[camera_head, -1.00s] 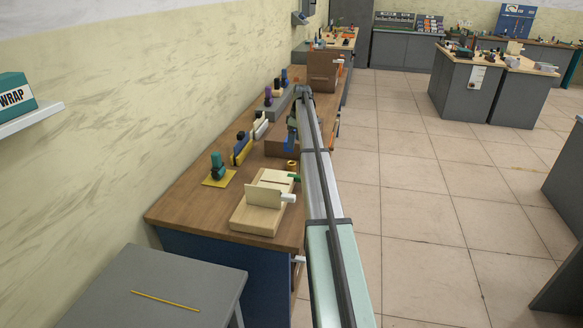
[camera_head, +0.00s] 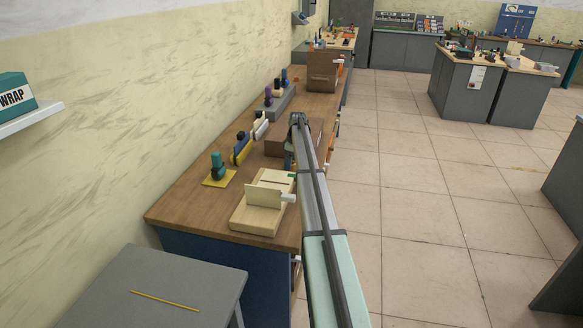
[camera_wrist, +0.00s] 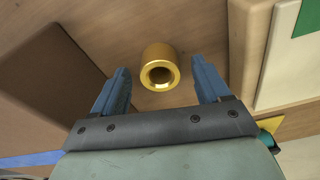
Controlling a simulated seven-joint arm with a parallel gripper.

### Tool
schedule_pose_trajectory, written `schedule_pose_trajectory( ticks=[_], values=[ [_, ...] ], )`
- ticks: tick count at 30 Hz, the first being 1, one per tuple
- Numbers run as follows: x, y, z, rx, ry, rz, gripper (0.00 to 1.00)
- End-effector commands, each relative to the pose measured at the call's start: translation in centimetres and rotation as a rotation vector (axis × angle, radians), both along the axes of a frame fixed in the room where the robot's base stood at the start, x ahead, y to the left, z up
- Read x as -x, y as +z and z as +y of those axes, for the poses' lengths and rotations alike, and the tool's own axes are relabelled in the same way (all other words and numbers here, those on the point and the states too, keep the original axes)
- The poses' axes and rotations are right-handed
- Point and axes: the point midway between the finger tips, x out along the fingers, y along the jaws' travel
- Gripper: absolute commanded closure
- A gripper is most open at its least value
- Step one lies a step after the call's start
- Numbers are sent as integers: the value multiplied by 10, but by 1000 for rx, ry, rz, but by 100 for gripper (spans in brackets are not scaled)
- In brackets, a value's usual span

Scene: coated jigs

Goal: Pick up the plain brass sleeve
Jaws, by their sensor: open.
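The plain brass sleeve (camera_wrist: 159,66) is a short gold ring with a round bore, standing on the wooden bench in the wrist view. My gripper (camera_wrist: 163,80) is open, with one blue finger to the left of the sleeve and one to the right. The fingertips reach to about the sleeve's sides in the picture, with a gap on each side; I cannot tell how far above the bench they are. The sleeve is not visible in the head view now, where my arm covers that spot. My gripper is mostly hidden behind the arm there.
A pale wooden jig (camera_head: 262,218) stands at the bench's near end, close to the gripper's right in the wrist view. A brown block (camera_wrist: 62,72) is to the left there. A green tool on a yellow base (camera_head: 218,172) stands by the wall. Bare bench (camera_head: 183,202) lies at the near left.

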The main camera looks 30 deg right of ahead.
Motion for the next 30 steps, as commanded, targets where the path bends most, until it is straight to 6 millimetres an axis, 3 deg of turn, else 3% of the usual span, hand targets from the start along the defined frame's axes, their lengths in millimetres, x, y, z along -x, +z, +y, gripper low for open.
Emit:
schedule_pose_trajectory(
  ticks=[3, 10, 30],
  values=[
    [-1, -11, 1, 0, 0, 0, 24],
    [-1, -12, 1, 0, 0, 0, 25],
    [-1, -11, 1, 0, 0, 0, 89]
  ],
)
